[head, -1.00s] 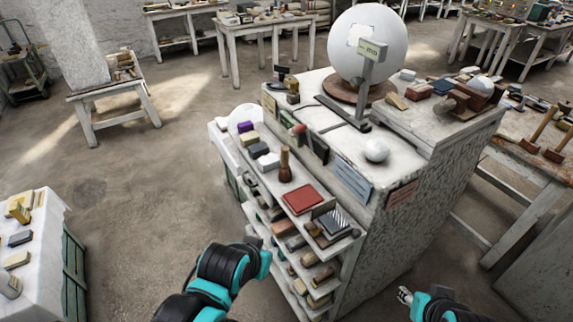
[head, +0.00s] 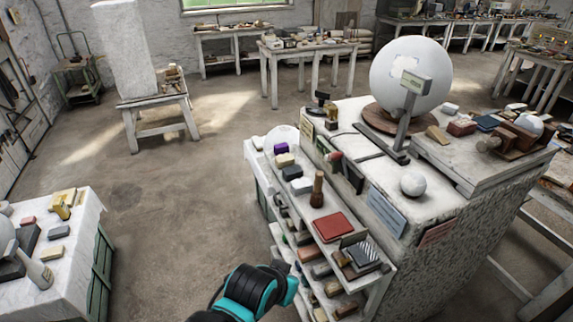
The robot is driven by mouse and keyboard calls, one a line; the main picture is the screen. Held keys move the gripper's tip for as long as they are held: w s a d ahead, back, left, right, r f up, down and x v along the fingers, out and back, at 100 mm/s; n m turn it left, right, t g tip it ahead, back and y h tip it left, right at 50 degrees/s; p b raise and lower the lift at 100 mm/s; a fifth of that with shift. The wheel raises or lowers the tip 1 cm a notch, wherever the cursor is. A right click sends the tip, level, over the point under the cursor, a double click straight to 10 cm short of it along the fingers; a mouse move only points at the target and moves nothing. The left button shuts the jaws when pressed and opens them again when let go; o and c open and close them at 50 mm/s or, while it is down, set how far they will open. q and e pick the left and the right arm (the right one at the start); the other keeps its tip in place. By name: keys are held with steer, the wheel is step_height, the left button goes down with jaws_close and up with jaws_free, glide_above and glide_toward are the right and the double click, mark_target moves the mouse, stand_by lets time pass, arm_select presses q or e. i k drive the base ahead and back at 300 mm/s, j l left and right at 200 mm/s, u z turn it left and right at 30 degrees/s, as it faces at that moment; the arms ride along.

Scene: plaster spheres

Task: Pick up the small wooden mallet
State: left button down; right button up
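A small brown wooden piece (head: 317,188), narrow above and wider below, stands upright on the top step of the stepped shelf (head: 329,258). It looks like the small wooden mallet. It stands behind a red flat block (head: 334,227) and beside a grey-white block. My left gripper (head: 281,267) is at the bottom middle, in front of the shelf's left side and nearer to me than the wooden piece, clearly apart from it. Its fingers are too small and hidden to tell whether they are open. My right gripper is out of view.
A large white sphere (head: 411,76) and a small white ball (head: 413,184) sit on the plaster-topped counter. A grey post (head: 401,122) with a sign stands there. A white-covered table (head: 88,228) with blocks is at left. Open floor lies between it and the shelf.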

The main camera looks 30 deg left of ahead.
mark_target(316, 198)
steer(key=z, duration=0.55)
steer(key=j+z, duration=0.7)
steer(key=j, duration=0.25)
steer(key=j+z, duration=0.35)
steer(key=k+j, duration=0.1)
steer(key=j, duration=0.45)
steer(key=k, duration=0.05)
